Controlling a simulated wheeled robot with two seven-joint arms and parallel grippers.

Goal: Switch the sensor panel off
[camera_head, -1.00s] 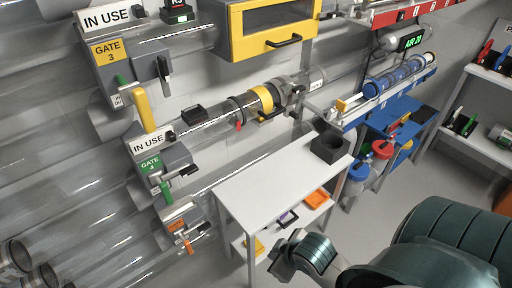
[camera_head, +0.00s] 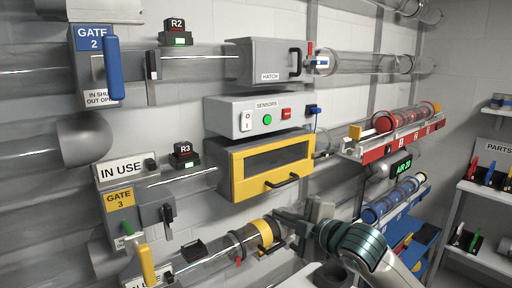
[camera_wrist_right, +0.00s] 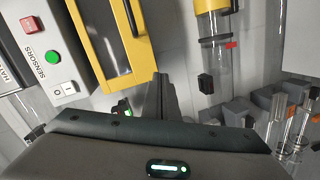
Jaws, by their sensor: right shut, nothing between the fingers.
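The grey sensor panel (camera_head: 222,117), labelled SENSORS, is on the wall in the middle of the head view. It carries a white rocker switch (camera_head: 247,121) marked O and I, a round green button or lamp (camera_head: 267,119) and a square red button (camera_head: 287,113). In the right wrist view the panel shows tilted at upper left, with the rocker switch (camera_wrist_right: 65,89) nearest the gripper. My right gripper (camera_head: 279,214) is shut and empty, below the panel and by the yellow-framed box. Its fingers (camera_wrist_right: 160,78) point away from the wrist camera. My left gripper is out of view.
The yellow-framed box (camera_head: 232,180) with a protruding handle (camera_head: 281,181) hangs right under the panel. The hatch box (camera_head: 262,62) is above it. A clear tube with a yellow band (camera_head: 264,233) runs below. Red-railed tubes (camera_head: 390,147) stick out at right.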

